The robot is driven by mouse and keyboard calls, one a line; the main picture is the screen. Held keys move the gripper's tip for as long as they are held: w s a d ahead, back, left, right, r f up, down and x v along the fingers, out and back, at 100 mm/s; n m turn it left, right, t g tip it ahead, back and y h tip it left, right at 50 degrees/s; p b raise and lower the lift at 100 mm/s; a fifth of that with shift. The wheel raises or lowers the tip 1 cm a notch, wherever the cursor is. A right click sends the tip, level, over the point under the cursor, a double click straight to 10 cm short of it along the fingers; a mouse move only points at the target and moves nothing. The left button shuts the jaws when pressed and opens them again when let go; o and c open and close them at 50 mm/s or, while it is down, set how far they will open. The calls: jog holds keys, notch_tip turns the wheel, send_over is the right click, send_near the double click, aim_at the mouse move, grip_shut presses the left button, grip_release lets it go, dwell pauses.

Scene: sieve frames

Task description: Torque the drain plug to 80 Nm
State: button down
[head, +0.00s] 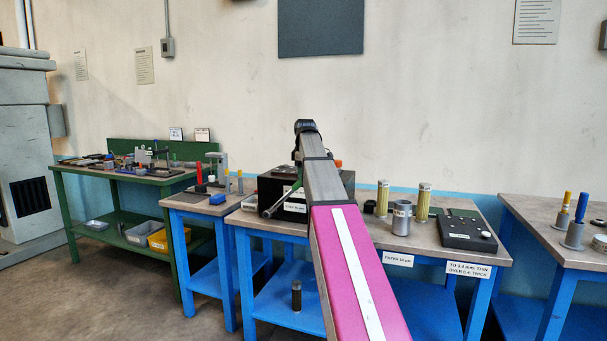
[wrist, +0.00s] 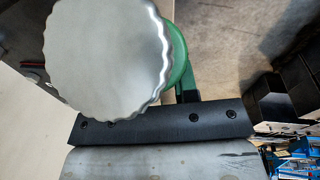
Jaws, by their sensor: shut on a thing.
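A black box (head: 274,191) with a pale label stands on the middle blue table, partly behind my arm. The drain plug cannot be made out. In the wrist view a large scalloped metal disc (wrist: 110,55) fills the upper left, with a green part (wrist: 181,58) just behind it. My gripper (wrist: 180,97) is shut on this tool; the disc hides much of the grip. My arm hides the gripper in the head view.
Right of my arm stand a grey cup (head: 402,218), yellowish filters (head: 424,202) and a black gauge block (head: 466,230). A red-handled tool (head: 199,174) stands on the small left table. The green bench (head: 110,177) at far left is cluttered.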

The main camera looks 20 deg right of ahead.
jog(key=c, duration=1.7)
grip_release()
grip_shut()
jog(key=shift+s+d+f+t+y, duration=0.3)
jog(key=shift+s+d+f+y, duration=0.25)
jog(key=shift+d+f, duration=0.25)
jog(key=shift+s+d+f+t+y, duration=0.25)
jog(key=shift+d+f, duration=0.1)
jog(key=shift+f, duration=0.15)
jog(key=shift+s+d+f+t+y, duration=0.15)
jog(key=shift+s+d+f, duration=0.15)
jog(key=shift+f, duration=0.15)
jog(key=shift+s+d+f, duration=0.1)
jog(key=shift+d+f, duration=0.05)
jog(key=shift+f, duration=0.1)
jog(key=shift+s+d+f+t+y, duration=0.2)
jog(key=shift+d+f+t+y, duration=0.1)
jog(key=shift+f+y, duration=0.1)
jog(key=shift+f, duration=0.2)
jog(key=shift+s+d+f+y, duration=0.15)
jog(key=shift+s+d+f, duration=0.1)
jog(key=shift+f, duration=0.15)
jog(key=shift+s+d+f+y, duration=0.1)
jog(key=shift+d+f, duration=0.1)
jog(key=shift+f, duration=0.15)
